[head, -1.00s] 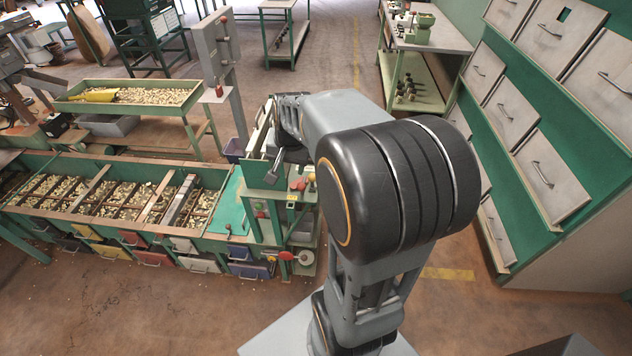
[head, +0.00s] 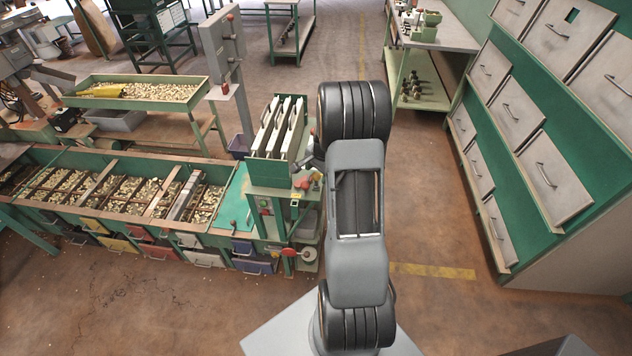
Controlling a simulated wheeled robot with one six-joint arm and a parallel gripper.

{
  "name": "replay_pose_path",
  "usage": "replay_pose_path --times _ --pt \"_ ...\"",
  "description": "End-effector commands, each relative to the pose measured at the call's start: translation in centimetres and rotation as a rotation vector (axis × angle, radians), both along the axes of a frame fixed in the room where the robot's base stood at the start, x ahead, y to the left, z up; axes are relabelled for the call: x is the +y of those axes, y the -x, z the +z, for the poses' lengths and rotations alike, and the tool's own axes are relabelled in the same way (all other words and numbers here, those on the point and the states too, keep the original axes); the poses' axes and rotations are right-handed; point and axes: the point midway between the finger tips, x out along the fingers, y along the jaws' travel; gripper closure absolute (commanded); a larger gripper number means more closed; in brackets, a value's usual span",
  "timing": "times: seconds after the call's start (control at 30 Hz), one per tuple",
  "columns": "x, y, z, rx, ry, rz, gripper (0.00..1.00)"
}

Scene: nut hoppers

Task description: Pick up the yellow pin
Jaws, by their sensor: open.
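I cannot make out a yellow pin for sure. My gripper (head: 306,165) is mostly hidden behind my arm. Only a dark grey part of it shows, at the right side of the machine, near a red knob (head: 306,182). It is open, and I see nothing held in it.
Upright pale plates (head: 279,127) stand on the machine. A long green hopper bench (head: 115,238) with nuts is at left. A nut tray (head: 203,88) with a yellow scoop (head: 100,91) is behind it. Grey drawers (head: 548,176) line the right. The floor (head: 430,215) between is clear.

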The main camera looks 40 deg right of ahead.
Motion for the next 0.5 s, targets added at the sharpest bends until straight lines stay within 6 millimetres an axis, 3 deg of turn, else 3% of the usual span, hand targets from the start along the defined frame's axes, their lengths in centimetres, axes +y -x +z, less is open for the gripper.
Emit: replay_pose_path --times 0.23,0.5 --pt "0.1 -0.4 -1.3 0.002 -0.001 0.003 0.37" --pt "0.2 -1.3 -4.6 0.002 0.0 0.003 0.37"
